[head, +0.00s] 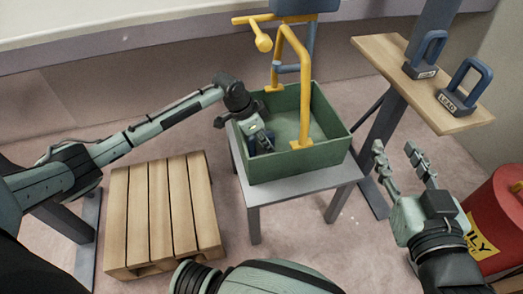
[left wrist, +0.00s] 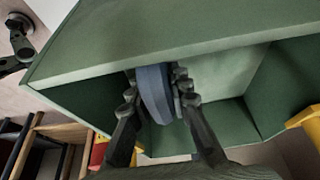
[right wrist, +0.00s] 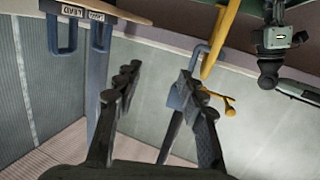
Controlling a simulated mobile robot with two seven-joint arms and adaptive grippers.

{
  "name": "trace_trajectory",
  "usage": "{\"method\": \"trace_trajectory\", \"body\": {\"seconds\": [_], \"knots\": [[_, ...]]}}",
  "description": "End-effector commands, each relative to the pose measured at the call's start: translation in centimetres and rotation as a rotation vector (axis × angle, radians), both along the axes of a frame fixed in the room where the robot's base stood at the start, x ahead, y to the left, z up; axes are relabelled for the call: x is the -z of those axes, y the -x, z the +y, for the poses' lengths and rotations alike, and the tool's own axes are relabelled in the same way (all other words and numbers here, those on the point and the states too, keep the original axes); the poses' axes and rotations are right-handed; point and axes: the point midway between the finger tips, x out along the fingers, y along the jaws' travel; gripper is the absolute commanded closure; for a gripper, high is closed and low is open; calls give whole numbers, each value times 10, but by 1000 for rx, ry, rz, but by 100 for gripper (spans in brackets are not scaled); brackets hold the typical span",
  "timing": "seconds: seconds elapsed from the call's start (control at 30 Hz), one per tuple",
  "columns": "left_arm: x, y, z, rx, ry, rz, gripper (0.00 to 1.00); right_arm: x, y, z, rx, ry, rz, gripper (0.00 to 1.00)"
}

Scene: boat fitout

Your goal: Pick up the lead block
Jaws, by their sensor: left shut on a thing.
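Two dark blue-grey lead blocks with loop handles stand upright on a wooden shelf at the upper right of the head view: a nearer one (head: 458,100) labelled LEAD and a farther one (head: 422,68). They also show upside down in the right wrist view (right wrist: 66,30). My left gripper (head: 262,143) is down inside the green bin (head: 312,165). It is shut on a blue-grey handle (left wrist: 152,95), apparently of another lead block, whose body is mostly hidden. My right gripper (head: 396,150) is open and empty, below and in front of the shelf.
The bin stands on a grey table (head: 270,196), with a yellow post (head: 303,100) rising at it. A wooden pallet (head: 165,215) lies on the floor at left. A red can (head: 500,220) stands at the right edge. Floor between pallet and table is clear.

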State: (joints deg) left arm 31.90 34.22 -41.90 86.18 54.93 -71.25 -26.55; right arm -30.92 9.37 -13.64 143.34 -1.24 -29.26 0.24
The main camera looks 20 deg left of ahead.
Motion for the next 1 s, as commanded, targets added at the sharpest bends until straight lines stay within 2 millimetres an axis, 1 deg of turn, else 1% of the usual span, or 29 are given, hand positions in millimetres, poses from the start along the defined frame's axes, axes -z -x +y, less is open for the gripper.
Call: {"method": "trace_trajectory", "body": {"seconds": [0.13,0.17,0.37,0.47,0.57,0.67,0.77,0.87,1.0], "knots": [[0,0,0,0,0,0,100,0,0,0,0,0,0,60],[-5,-3,-1,-1,4,-8,100,-1,0,0,0,0,0,60],[-4,-3,-1,-1,4,-7,100,0,0,-1,2,1,1,60],[-5,-3,-1,-1,4,-7,100,2,0,-2,4,7,10,60],[-7,-3,-1,-1,4,-7,100,8,0,-6,11,20,41,60],[-10,-2,-1,-1,4,-7,100,19,2,-13,23,45,96,60],[-14,-2,-2,-2,5,-8,100,35,6,-24,42,80,177,60],[-19,-3,-2,-2,4,-8,100,54,13,-38,68,122,277,60],[-26,-2,-3,-3,4,-8,100,82,30,-62,111,184,437,60]]}}
